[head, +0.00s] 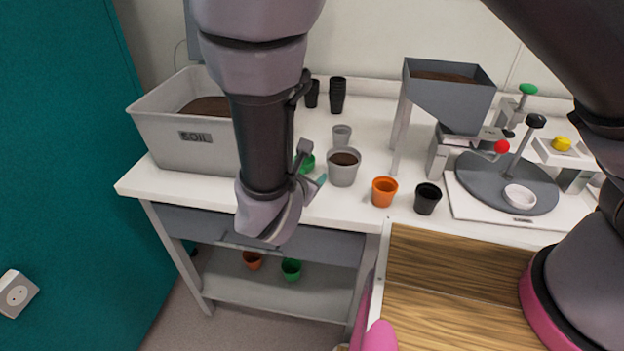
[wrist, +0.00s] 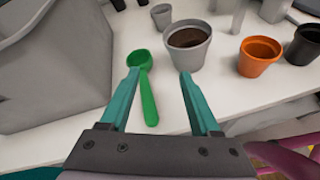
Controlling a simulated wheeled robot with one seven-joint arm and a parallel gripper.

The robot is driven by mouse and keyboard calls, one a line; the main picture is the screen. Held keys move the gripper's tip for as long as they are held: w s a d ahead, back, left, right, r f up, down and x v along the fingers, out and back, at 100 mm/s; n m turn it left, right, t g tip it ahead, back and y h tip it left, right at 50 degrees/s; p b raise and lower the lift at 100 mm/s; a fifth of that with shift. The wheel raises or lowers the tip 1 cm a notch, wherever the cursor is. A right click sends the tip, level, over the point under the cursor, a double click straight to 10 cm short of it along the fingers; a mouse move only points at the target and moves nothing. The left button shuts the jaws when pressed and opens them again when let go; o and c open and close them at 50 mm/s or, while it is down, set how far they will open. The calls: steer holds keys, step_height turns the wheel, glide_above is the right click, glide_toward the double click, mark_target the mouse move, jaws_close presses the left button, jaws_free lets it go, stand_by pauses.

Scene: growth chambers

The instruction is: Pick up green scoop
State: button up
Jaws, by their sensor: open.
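The green scoop (wrist: 147,88) lies on the white bench top in the wrist view, its bowl away from me and its handle pointing toward me. My gripper (wrist: 160,75) is open, with teal fingers on either side of the scoop. The left finger is close to the scoop's handle, and the right finger is farther from it. In the head view my gripper (head: 312,165) is over the bench's front edge, and only a bit of the green scoop (head: 307,164) shows behind my arm. I cannot tell the height of the fingers above the bench.
A grey pot with soil (wrist: 188,42) stands just right of the scoop, close to the right finger. The grey soil bin (head: 165,128) is on the left. An orange pot (head: 384,191) and a black pot (head: 427,198) stand to the right. A hopper (head: 449,92) stands behind.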

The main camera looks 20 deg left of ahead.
steer(key=s+a+f+n+y, duration=0.2)
steer(key=s+f+n+y, duration=0.1)
steer(key=s+f+n, duration=0.15)
steer(key=shift+m, duration=0.35)
steer(key=x, duration=1)
steer(key=shift+w, duration=0.35)
steer(key=shift+r, duration=0.1)
jaws_close()
